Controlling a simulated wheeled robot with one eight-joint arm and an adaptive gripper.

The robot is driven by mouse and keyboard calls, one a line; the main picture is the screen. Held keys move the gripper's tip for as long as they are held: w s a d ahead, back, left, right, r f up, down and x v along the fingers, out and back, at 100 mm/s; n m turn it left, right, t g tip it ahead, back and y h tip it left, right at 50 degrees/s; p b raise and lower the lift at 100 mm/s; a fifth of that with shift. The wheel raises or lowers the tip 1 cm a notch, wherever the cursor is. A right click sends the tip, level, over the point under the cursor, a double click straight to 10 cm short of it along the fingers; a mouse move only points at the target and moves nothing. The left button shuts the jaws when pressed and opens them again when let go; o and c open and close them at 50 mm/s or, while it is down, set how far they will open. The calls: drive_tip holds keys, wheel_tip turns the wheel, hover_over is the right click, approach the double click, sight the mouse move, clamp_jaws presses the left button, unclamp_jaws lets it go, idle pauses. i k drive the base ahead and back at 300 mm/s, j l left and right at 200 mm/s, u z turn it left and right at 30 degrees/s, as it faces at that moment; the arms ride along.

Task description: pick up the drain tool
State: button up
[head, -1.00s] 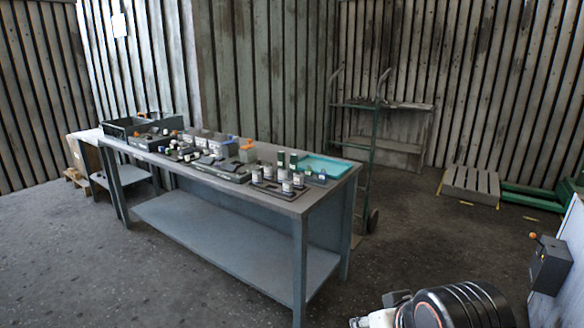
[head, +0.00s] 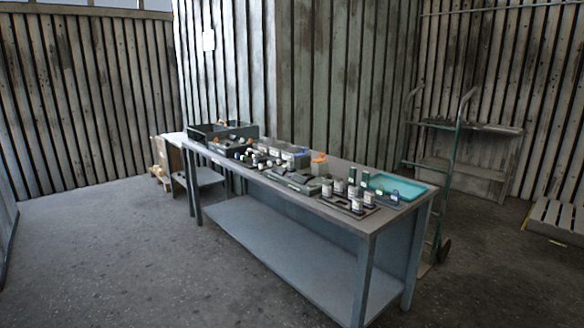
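I cannot make out the drain tool for certain among the small items on the grey workbench (head: 341,222) in the head view. The bench top carries several small bottles (head: 354,190), grey boxes with blue and orange parts (head: 318,164), and a teal tray (head: 391,187) at its right end. A black open bin (head: 222,132) stands at its far left end. My gripper is not in view.
A green hand truck (head: 446,170) stands right of the bench, before a shelf stand (head: 470,172). A pallet (head: 556,219) lies at the right edge. A cardboard box (head: 161,152) is beyond the bench's left end. The floor in front and left is clear.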

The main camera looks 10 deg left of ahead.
sight(366, 176)
drive_tip(key=i+l+u, duration=0.1)
drive_tip(key=i, duration=0.45)
drive_tip(key=i+l+u, duration=0.1)
drive_tip(key=i+l, duration=0.2)
drive_tip(key=i, duration=0.2)
drive_tip(key=i+l+u, duration=0.1)
drive_tip(key=i+l, duration=0.15)
drive_tip(key=i, duration=0.3)
drive_tip(key=i+l+u, duration=0.1)
drive_tip(key=i+l, duration=0.2)
drive_tip(key=i, duration=0.2)
drive_tip(key=i+l, duration=0.35)
drive_tip(key=i, duration=0.15)
drive_tip(key=u, duration=0.05)
